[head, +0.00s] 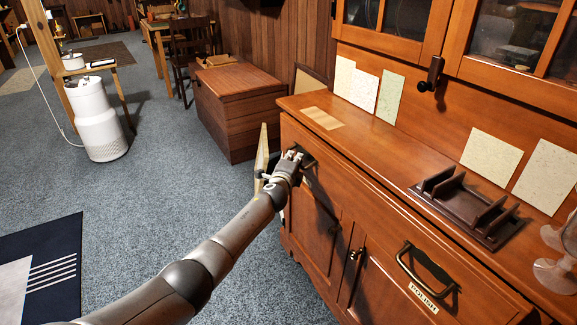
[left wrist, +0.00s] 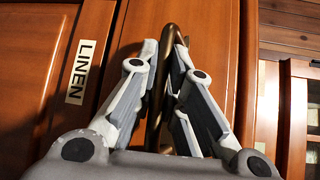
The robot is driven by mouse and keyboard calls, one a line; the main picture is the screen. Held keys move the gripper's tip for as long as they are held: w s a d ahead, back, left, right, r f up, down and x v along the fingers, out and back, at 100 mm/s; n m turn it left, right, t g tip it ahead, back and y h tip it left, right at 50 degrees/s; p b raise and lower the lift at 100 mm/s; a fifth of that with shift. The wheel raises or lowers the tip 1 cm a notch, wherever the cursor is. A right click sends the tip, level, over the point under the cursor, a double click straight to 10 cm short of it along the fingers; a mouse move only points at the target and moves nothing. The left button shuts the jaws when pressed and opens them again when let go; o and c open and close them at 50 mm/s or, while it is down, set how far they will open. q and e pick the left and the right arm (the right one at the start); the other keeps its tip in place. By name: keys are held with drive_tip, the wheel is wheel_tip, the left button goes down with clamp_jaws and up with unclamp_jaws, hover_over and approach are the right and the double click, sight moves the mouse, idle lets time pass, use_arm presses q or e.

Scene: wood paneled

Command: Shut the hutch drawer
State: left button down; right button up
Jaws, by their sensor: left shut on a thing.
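The wooden hutch (head: 375,205) fills the right of the head view. My left gripper (head: 293,165) is at the left end of its front, at the left drawer's handle (head: 306,158). In the left wrist view, the fingers of my left gripper (left wrist: 165,60) are shut around the bronze handle (left wrist: 158,110). A "LINEN" label (left wrist: 83,72) is on the wood beside it. Another drawer (head: 395,240) with a handle (head: 428,272) and a "POLISH" label is to the right. The hand covers much of the left drawer, and I cannot tell how far it is out. My right gripper is not in view.
A brown rack (head: 465,205) and several pale sheets (head: 492,150) are on the hutch. A pale wooden panel (head: 261,152) is beside its left end. A wooden chest (head: 237,105) stands behind. The carpet (head: 150,200) on the left is mostly clear.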

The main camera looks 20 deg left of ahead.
use_arm(q)
drive_tip(key=shift+w+d, duration=0.25)
drive_tip(key=shift+w, duration=0.05)
drive_tip(key=c, duration=1.5)
unclamp_jaws()
drive_tip(key=shift+s, duration=0.1)
drive_tip(key=shift+s+a+r, duration=0.1)
drive_tip(key=shift+s+r, duration=0.05)
drive_tip(key=shift+s, duration=0.5)
drive_tip(key=shift+s+d+r, duration=0.2)
drive_tip(key=shift+s, duration=1.55)
drive_tip(key=shift+s+d+r, duration=0.2)
drive_tip(key=shift+s+r, duration=0.05)
drive_tip(key=shift+s, duration=1.5)
drive_tip(key=shift+s+d+r, duration=0.2)
drive_tip(key=shift+s, duration=1.55)
